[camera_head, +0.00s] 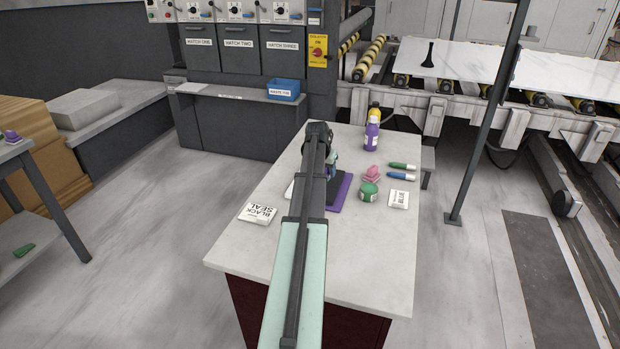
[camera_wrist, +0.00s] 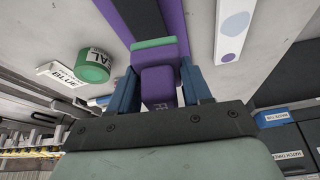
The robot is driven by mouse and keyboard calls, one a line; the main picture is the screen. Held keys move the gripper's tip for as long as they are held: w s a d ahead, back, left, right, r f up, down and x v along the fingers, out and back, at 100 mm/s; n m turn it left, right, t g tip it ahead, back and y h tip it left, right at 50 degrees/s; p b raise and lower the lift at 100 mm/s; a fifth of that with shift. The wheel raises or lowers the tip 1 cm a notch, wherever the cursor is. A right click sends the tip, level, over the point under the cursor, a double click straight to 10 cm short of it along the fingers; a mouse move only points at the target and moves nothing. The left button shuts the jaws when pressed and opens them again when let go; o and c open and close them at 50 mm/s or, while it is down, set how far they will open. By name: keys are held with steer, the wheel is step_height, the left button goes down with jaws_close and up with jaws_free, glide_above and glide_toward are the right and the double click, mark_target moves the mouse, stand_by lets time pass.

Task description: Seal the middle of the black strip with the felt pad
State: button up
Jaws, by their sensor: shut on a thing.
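My gripper (camera_wrist: 160,88) is shut on a purple block with a green face, likely the felt pad (camera_wrist: 158,78), held between its two blue fingers. In the wrist view the pad lies in front of the black strip (camera_wrist: 140,14), which has purple (camera_wrist: 175,18) along its sides. In the head view my arm hides much of the gripper and pad. The dark strip (camera_head: 348,188) and a purple edge (camera_head: 341,194) show just right of my arm on the white table. I cannot tell whether pad and strip touch.
A spotted white card (camera_wrist: 236,28) lies beside the strip. The table front is clear.

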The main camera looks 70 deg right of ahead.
steer(key=shift+s+d+r+m+g, duration=0.15)
steer(key=shift+d+m+g, duration=0.15)
steer(key=shift+d+m, duration=0.5)
steer(key=shift+s+d+m, duration=0.15)
steer(key=shift+d+m, duration=0.15)
steer(key=shift+m, duration=0.2)
steer(key=shift+s+a+r+m+g+y, duration=0.15)
steer(key=shift+s+m+g+y, duration=0.25)
steer(key=shift+m+g, duration=0.5)
steer(key=shift+a+m+y, duration=0.15)
steer(key=shift+m+y, duration=0.15)
steer(key=shift+m, duration=1.2)
steer(key=shift+f, duration=0.2)
glide_above(333, 189)
steer(key=w+a, duration=0.1)
steer(key=shift+a+f, duration=0.2)
steer(key=shift+f, duration=2.65)
steer(key=shift+f, duration=1)
steer(key=shift+d, duration=0.1)
